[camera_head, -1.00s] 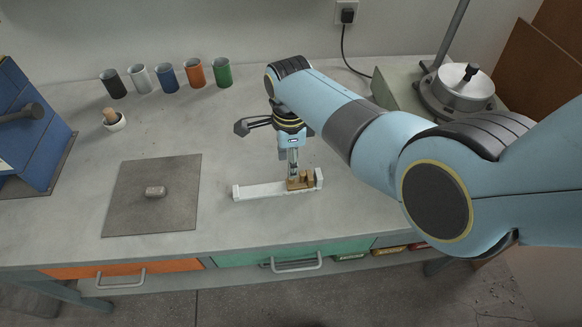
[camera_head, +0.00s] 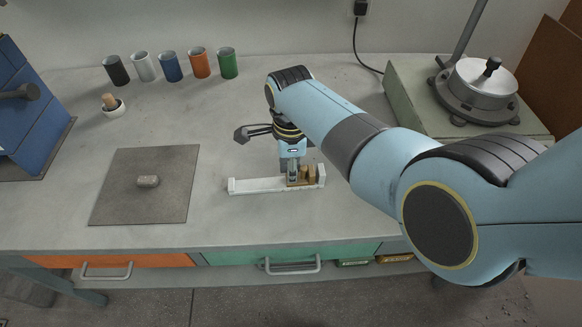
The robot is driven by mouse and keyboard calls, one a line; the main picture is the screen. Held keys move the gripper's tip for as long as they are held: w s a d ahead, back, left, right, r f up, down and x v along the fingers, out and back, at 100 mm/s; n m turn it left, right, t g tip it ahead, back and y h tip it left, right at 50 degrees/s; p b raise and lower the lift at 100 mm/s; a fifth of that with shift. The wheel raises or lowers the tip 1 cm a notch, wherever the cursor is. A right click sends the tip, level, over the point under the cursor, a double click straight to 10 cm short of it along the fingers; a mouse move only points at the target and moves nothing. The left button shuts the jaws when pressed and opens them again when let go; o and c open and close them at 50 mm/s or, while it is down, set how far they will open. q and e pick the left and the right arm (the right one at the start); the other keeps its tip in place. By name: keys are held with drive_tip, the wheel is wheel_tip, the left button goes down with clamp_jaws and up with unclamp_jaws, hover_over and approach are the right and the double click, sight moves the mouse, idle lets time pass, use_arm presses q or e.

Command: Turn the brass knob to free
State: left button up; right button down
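A white rail-like bar (camera_head: 255,186) lies on the bench, with a small brass-coloured fitting (camera_head: 307,175) at its right end. The fitting is tiny in the picture, so I cannot make out the knob's setting or any marking. My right gripper (camera_head: 293,178) points straight down at the fitting's left part, in front of it, and hides some of it. Its fingers look close together, but whether they are shut on the knob cannot be told. My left gripper is not in view.
Several coloured cups (camera_head: 171,66) stand at the back. A blue rack (camera_head: 35,120) stands at far left, a silver-lidded pot (camera_head: 483,82) at back right. Bare bench lies between.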

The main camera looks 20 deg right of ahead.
idle(0.4)
drive_tip(key=shift+n+p, duration=0.55)
drive_tip(key=shift+n, duration=0.55)
drive_tip(key=shift+n+p, duration=0.7)
drive_tip(key=shift+n, duration=1.8)
drive_tip(key=c, duration=1.2)
unclamp_jaws()
drive_tip(key=shift+w, duration=0.1)
drive_tip(key=shift+c, duration=0.2)
